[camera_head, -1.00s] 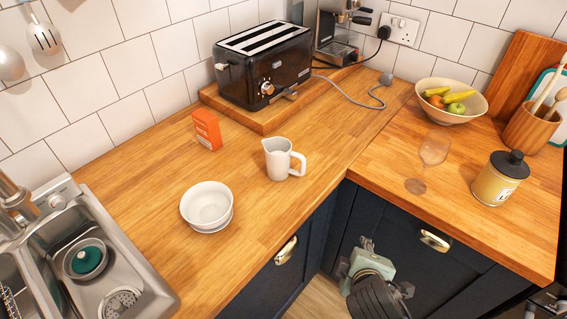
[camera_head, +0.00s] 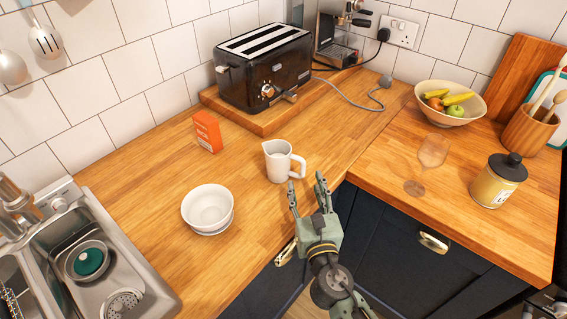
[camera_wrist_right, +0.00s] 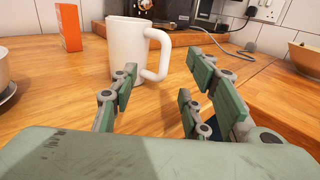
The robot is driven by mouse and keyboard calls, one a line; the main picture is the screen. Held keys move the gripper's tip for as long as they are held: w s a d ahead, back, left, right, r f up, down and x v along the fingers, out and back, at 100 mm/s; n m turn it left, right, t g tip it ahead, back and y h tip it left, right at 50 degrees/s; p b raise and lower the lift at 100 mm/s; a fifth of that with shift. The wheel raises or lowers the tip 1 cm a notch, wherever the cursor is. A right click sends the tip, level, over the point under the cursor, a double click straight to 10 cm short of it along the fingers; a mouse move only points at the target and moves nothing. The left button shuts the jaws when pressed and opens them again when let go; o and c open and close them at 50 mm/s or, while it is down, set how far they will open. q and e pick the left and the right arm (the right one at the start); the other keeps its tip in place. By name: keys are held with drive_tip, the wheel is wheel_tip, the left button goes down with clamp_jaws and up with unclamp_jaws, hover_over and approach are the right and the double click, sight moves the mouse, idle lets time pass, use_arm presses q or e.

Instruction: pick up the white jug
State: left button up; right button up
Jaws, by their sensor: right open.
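The white jug (camera_head: 277,161) stands upright on the wooden counter, its handle toward the right of the picture. It also shows in the right wrist view (camera_wrist_right: 125,45), just beyond the fingers, with the handle at its right. My right gripper (camera_head: 307,184) is open and empty at the counter's front edge, its fingers pointing toward the jug's handle side. In the right wrist view the spread fingers (camera_wrist_right: 160,85) lie in front of the jug, with the handle beyond the gap between them. I see no contact with the jug. My left gripper is not in view.
White bowls (camera_head: 208,209) stand left of the jug, and an orange box (camera_head: 207,132) stands behind them. A black toaster (camera_head: 265,65) sits on a raised board at the back. A wine glass (camera_head: 432,152) and a yellow jar (camera_head: 497,182) stand to the right. Counter around the jug is clear.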

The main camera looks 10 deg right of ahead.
sight(285, 165)
drive_tip(key=w, duration=0.2)
drive_tip(key=w+p, duration=0.1)
drive_tip(key=shift+w+d+r, duration=0.1)
drive_tip(key=shift+w+r, duration=0.15)
drive_tip(key=shift+w, duration=0.15)
drive_tip(key=shift+w+f, duration=0.1)
drive_tip(key=shift+w, duration=0.3)
drive_tip(key=shift+s, duration=0.1)
clamp_jaws()
